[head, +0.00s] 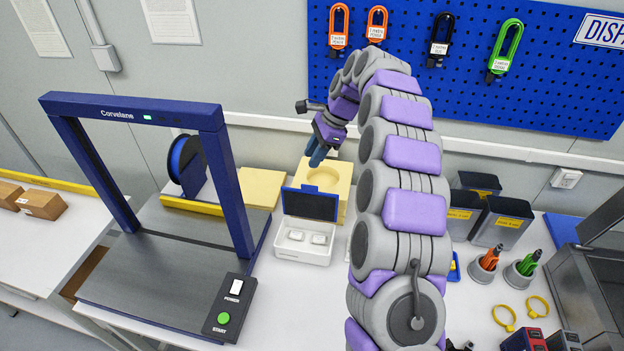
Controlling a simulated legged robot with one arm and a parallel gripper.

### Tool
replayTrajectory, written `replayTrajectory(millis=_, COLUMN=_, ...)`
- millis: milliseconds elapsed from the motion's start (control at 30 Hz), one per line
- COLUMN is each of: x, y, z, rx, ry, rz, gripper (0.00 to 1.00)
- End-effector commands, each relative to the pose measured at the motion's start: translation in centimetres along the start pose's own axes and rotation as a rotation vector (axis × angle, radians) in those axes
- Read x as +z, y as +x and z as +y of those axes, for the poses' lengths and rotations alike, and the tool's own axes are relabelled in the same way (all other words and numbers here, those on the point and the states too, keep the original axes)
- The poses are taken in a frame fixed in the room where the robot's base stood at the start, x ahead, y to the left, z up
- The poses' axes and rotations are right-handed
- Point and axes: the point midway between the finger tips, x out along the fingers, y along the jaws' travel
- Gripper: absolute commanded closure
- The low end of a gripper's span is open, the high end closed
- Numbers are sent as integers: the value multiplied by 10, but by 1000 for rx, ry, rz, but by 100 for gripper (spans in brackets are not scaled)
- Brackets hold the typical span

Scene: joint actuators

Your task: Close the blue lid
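A small white box (301,252) stands on the white table, right of the dark frame machine. Its blue lid (310,204) stands up open at the back edge, showing a dark inner face. Two small white pieces (307,237) lie inside the box. My gripper (317,157) is above and behind the lid, pointing down, over a pale yellow block. It is apart from the lid. The fingers look close together, but they are small and partly seen edge-on, so I cannot tell whether they are open or shut.
The pale yellow block (339,179) with a round recess stands behind the lid. The frame machine (135,115) with its button panel (230,306) stands left. Dark bins (500,222), screwdriver holders (484,272) and yellow rings (504,317) lie right. A blue pegboard (470,65) backs the table.

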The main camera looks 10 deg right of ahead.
Motion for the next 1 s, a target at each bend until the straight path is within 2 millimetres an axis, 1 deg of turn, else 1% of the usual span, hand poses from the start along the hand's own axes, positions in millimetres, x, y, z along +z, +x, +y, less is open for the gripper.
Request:
replayTrajectory(millis=33, x=-11, y=1, z=-12, rx=-9, ry=59, rz=3, gripper=66)
replayTrajectory(millis=200, x=-53, y=6, z=-42, rx=-47, ry=259, rz=15, gripper=66)
replayTrajectory(millis=300, x=-74, y=9, z=-52, rx=-66, ry=352, rz=24, gripper=66)
replayTrajectory(millis=400, x=-88, y=10, z=-59, rx=-80, ry=417, rz=34, gripper=66)
replayTrajectory(millis=500, x=-94, y=14, z=-63, rx=-89, ry=457, rz=43, gripper=66)
replayTrajectory(millis=667, x=-93, y=22, z=-65, rx=-94, ry=478, rz=49, gripper=66)
replayTrajectory(millis=833, x=-91, y=48, z=-67, rx=-90, ry=476, rz=51, gripper=66)
replayTrajectory(millis=1000, x=-99, y=79, z=-69, rx=-92, ry=479, rz=48, gripper=66)
